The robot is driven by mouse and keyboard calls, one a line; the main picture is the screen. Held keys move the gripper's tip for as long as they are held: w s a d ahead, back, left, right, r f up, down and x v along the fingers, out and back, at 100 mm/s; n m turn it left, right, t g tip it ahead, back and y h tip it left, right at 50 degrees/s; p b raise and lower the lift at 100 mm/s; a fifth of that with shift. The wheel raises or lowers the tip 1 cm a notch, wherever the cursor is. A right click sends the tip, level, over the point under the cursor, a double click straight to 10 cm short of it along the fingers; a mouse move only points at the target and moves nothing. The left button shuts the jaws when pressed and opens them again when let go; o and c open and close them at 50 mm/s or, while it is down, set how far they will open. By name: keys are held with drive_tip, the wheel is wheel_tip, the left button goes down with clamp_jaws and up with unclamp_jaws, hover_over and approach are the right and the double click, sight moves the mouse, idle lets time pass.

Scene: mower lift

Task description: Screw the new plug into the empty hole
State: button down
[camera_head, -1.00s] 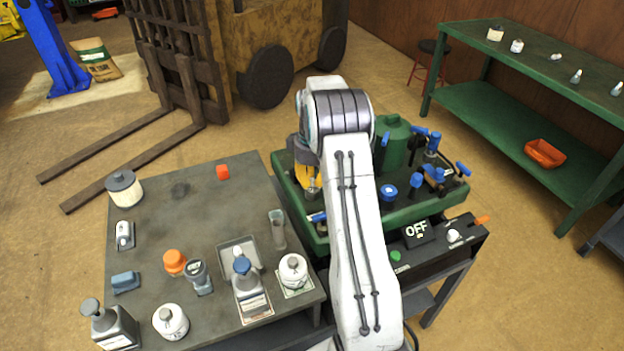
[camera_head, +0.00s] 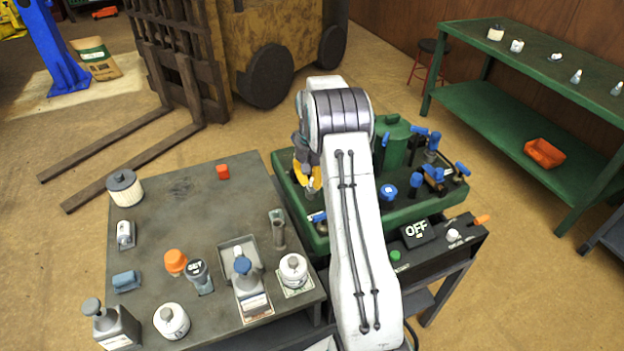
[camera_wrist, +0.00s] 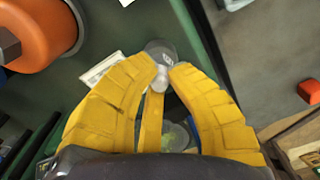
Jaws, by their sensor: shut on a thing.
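My gripper (camera_wrist: 165,70) shows yellow fingers that curve in and meet on a small pale metallic thing (camera_wrist: 160,79), which looks like the plug. In the head view my gripper (camera_head: 312,185) points down over the left part of the green machine (camera_head: 404,207), left of my arm. A grey round piece (camera_wrist: 160,50) shows just past the fingertips. I cannot tell whether it is part of the plug or of the machine. The empty hole is not clearly visible, and I cannot tell whether the plug touches the machine.
An orange round part (camera_wrist: 38,35) with a dark hexagonal piece stands upper left in the wrist view. Blue-handled parts (camera_head: 433,142) crowd the machine's right side. The grey table (camera_head: 150,205) at left holds bottles, jars and a tray (camera_head: 232,247).

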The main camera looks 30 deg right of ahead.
drive_tip(key=shift+s+f+m, duration=0.15)
drive_tip(key=shift+m, duration=0.75)
drive_tip(key=m, duration=0.5)
drive_tip(key=shift+m, duration=0.7)
drive_tip(key=m, duration=0.5)
drive_tip(key=shift+p, duration=0.3)
drive_tip(key=shift+m, duration=0.6)
